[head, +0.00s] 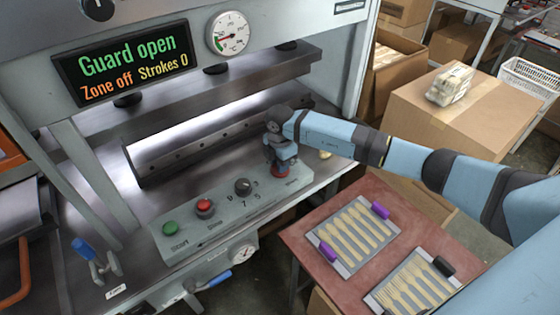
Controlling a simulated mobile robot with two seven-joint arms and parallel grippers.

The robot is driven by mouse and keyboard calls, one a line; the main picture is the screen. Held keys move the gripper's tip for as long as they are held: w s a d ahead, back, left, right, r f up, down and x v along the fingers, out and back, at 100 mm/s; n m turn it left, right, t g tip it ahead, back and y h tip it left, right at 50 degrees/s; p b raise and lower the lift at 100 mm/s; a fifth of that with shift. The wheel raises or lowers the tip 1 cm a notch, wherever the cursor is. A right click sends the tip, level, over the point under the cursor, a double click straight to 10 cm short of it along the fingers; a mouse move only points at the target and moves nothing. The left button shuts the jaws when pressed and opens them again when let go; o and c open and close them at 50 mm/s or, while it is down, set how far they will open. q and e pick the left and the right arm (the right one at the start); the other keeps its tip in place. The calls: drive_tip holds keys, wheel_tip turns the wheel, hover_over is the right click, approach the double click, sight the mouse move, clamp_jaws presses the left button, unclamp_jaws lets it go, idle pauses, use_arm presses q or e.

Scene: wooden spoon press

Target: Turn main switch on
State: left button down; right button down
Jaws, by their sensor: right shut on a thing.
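The control box (222,222) runs along the front of the press. My right gripper (283,170) points down at its right end and is shut on the main switch (281,175), a red part that shows just below the fingers. The fingers hide most of the switch, so I cannot tell its turned position. The display (120,64) is lit and reads "Guard open", "Zone off" and "Strokes 0". My left gripper is not in view.
The box also carries a green button (170,228), a red button (205,207) and a black selector knob (243,187). A blue-handled clamp (97,262) stands at left. Cardboard boxes (455,105) stand behind my right arm.

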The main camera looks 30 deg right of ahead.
drive_tip(key=shift+r, duration=0.1)
idle(0.4)
drive_tip(key=c, duration=1)
unclamp_jaws()
wheel_tip(320, 180, up, 14)
drive_tip(key=b, duration=0.1)
drive_tip(key=shift+b, duration=0.3)
